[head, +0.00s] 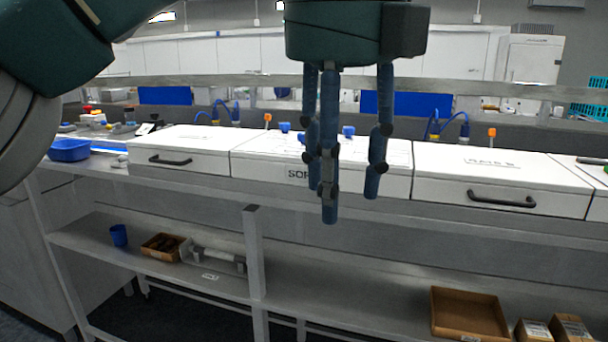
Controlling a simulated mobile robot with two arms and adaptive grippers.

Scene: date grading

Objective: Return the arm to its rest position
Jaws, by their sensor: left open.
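My left gripper (345,195) hangs in the upper middle of the head view, with its blue-grey fingers pointing down. The fingers are apart and nothing shows between them. It is in front of the white bench boxes, and one finger hides part of the lettering on the middle box (255,165). My left arm comes in from the upper left corner. My right gripper does not show.
White lidded boxes with black handles, such as the right one (455,185), line the bench. A blue tray (69,151) stands at the left end. The lower shelf (370,290) holds an open cardboard box (465,312), a blue cup (118,235) and a small carton (163,247).

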